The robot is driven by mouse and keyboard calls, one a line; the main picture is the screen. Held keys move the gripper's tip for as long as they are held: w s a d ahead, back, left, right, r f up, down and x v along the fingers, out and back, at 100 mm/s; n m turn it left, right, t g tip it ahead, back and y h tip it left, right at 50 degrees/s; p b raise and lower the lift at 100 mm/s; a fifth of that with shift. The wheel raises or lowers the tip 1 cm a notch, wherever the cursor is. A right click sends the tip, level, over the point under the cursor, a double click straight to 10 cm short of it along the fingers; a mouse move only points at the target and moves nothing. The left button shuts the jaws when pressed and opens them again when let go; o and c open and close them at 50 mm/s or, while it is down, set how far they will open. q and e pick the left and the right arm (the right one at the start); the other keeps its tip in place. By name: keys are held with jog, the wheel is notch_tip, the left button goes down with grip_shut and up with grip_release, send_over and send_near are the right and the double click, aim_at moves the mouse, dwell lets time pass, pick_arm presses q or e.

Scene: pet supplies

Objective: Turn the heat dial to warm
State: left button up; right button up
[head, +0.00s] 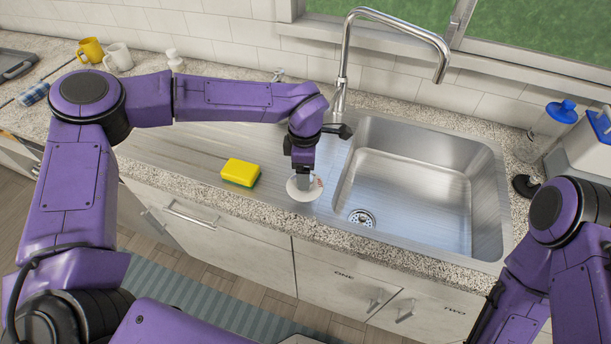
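A small round white disc with red marks (301,194) lies on the metal drainboard just left of the sink basin. It may be the heat dial, but its lettering is too small to read. My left gripper (303,181) points down over the disc and hides part of its middle. Its fingertips are at or very near the disc; I cannot tell whether they grip anything. My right arm stands at the right side, and its gripper is not clearly visible.
A yellow and green sponge (240,172) lies left of the disc. The sink basin (415,190) is empty, with a tall faucet (343,70) behind it. Mugs (91,50) stand at the far left. A clear bottle with a blue top (562,110) stands at the right.

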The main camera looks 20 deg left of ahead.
pick_arm(q)
notch_tip(320, 180, up, 8)
jog(key=b, duration=0.1)
jog(key=shift+f, duration=0.15)
